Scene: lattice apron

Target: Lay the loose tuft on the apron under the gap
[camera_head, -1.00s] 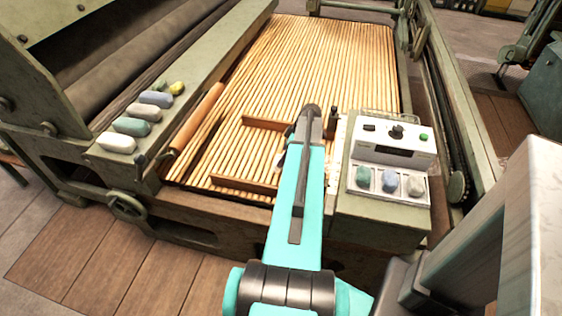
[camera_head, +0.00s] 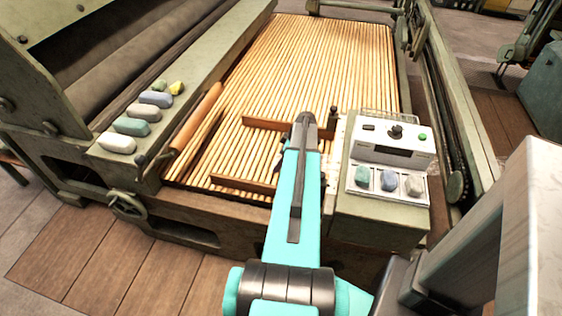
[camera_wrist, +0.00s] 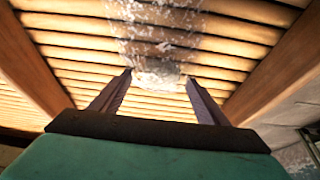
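In the wrist view, a small whitish-grey tuft (camera_wrist: 158,74) lies on the wooden slats of the apron (camera_wrist: 75,52), between and just beyond my fingertips. My gripper (camera_wrist: 159,79) is open, with a finger on each side of the tuft; I see no clear finger contact. A thin, patchy pale web of fibre (camera_wrist: 165,22) runs over the slats from the top of the view down toward the tuft. Its thin spots show bare slat. In the head view the slatted apron (camera_head: 310,50) is plain, but my arm hides the gripper and tuft.
Two brown wooden guides (camera_head: 245,184) flank the work spot, one on each side in the wrist view. A control box (camera_head: 392,140) with a tray of several coloured tufts (camera_head: 388,181) stands right. More coloured tufts (camera_head: 131,127) lie on the left ledge.

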